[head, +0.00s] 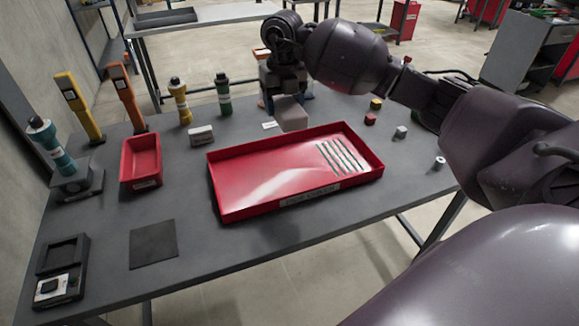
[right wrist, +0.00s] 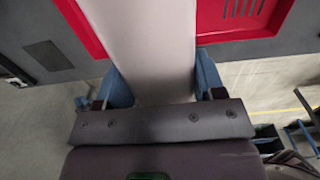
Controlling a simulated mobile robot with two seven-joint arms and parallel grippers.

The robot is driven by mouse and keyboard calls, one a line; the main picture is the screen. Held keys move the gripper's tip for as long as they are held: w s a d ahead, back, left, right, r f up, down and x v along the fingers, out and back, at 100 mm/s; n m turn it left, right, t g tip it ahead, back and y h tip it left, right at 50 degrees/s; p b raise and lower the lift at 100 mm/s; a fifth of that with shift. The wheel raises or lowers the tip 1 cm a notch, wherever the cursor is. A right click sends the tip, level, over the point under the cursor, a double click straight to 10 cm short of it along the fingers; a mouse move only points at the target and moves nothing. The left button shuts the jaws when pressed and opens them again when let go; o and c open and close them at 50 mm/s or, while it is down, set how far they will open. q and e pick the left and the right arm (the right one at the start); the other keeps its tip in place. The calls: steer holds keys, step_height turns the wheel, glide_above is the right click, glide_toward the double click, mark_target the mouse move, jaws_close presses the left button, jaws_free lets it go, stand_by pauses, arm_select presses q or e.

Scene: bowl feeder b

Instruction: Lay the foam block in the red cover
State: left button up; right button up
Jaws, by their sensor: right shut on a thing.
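The foam block (head: 292,113) is pale and box-shaped. My right gripper (head: 285,97) is shut on it, with a blue finger on either side. In the right wrist view the block (right wrist: 150,50) fills the space between the fingers (right wrist: 163,85) and hides part of the red behind it. The red cover (head: 250,186) looks like a wide, shallow tray with a raised rim and several slots at its right end. In the head view the block overlaps the cover's back rim; its exact height is hard to tell. My left gripper is not in view.
A dark mat (head: 153,243) and a black tray (head: 62,270) lie at front left.

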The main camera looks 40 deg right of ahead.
steer(key=b, duration=0.2)
glide_above(285, 173)
step_height(285, 173, down, 14)
steer(key=shift+r, duration=0.2)
steer(key=shift+f, duration=0.35)
step_height(285, 173, down, 6)
steer(key=shift+r+b, duration=0.15)
steer(key=shift+b, duration=0.2)
steer(key=shift+r, duration=0.1)
steer(key=o, duration=1)
steer(key=shift+c, duration=0.2)
